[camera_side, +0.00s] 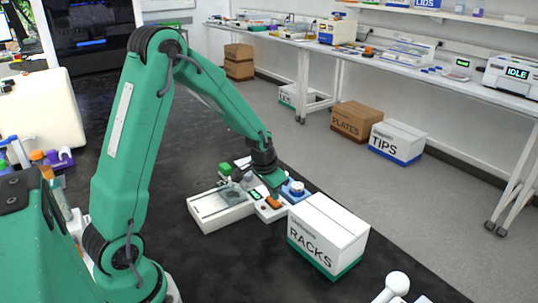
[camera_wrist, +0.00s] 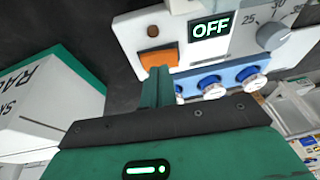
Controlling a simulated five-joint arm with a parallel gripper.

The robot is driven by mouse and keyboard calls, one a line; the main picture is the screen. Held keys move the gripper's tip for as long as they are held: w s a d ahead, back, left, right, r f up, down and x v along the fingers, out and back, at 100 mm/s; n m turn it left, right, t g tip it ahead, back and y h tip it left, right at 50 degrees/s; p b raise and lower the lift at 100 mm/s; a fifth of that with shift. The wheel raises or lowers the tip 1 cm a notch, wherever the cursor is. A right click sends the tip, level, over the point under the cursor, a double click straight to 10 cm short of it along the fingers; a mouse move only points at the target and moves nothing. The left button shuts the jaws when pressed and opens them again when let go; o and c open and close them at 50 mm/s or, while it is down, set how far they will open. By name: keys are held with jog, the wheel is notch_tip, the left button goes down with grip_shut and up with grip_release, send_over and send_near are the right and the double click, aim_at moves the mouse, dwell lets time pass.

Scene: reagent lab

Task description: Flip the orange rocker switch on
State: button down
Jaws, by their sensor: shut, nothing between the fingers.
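The orange rocker switch (camera_wrist: 157,57) sits on a white panel in the wrist view, below a small dark brown round spot. A display (camera_wrist: 209,28) to its right reads OFF in green. In the side view the orange switch (camera_side: 273,202) shows on the front of the white device (camera_side: 268,213). My gripper (camera_wrist: 158,72) is shut and empty. Its green fingertips are at the lower edge of the switch in the wrist view; I cannot tell whether they touch it. In the side view my gripper (camera_side: 275,190) is just above the switch.
A white box marked RACKS (camera_side: 328,236) stands close on the right of the device. A grey dial (camera_wrist: 273,36) and blue-and-white round parts (camera_wrist: 210,84) are right of the switch. A white tray-like unit (camera_side: 222,207) lies left of the device. Dark bench in front is clear.

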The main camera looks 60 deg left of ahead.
jog(key=v, duration=1.3)
jog(key=shift+w+r, duration=0.2)
jog(key=shift+w, duration=0.15)
jog(key=shift+s+a+r, duration=0.1)
jog(key=shift+a+r, duration=0.05)
jog(key=shift+a, duration=0.45)
jog(key=x, duration=1.2)
jog(key=shift+s+f, duration=0.2)
jog(key=shift+f, duration=0.15)
jog(key=shift+a+f, duration=0.1)
jog(key=shift+f, duration=0.65)
